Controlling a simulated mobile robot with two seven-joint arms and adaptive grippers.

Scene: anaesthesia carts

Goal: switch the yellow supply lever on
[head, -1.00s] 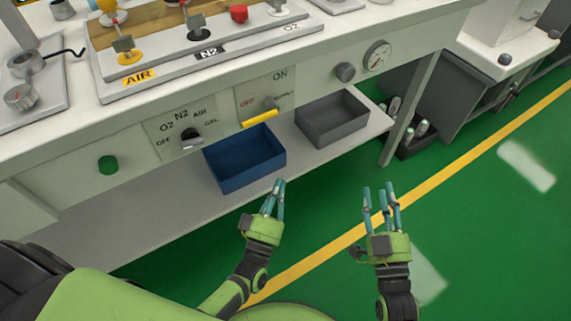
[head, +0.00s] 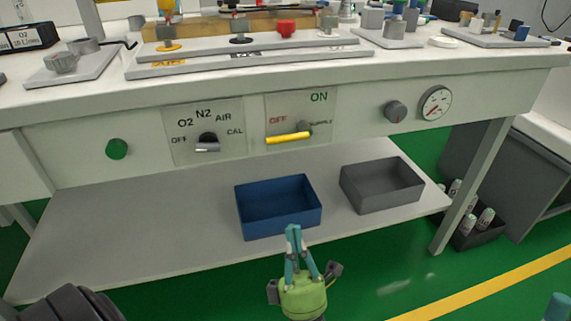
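The yellow supply lever (head: 288,138) is on the bench's front panel. Its bar lies nearly level, reaching left from its grey pivot, below the red OFF label. The green ON label (head: 319,97) is above and to the right. My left gripper (head: 293,230) is in front of the lower shelf, below the lever and well apart from it. Its fingers converge with the tips together, and nothing shows between them. Only a teal fingertip of my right gripper (head: 557,306) shows at the bottom right corner, so its state is hidden.
A gas selector knob (head: 208,142) and a green button (head: 117,149) are left of the lever. A grey knob (head: 395,111) and a gauge (head: 435,103) are right. A blue bin (head: 279,225) and a grey bin (head: 382,199) stand on the shelf below.

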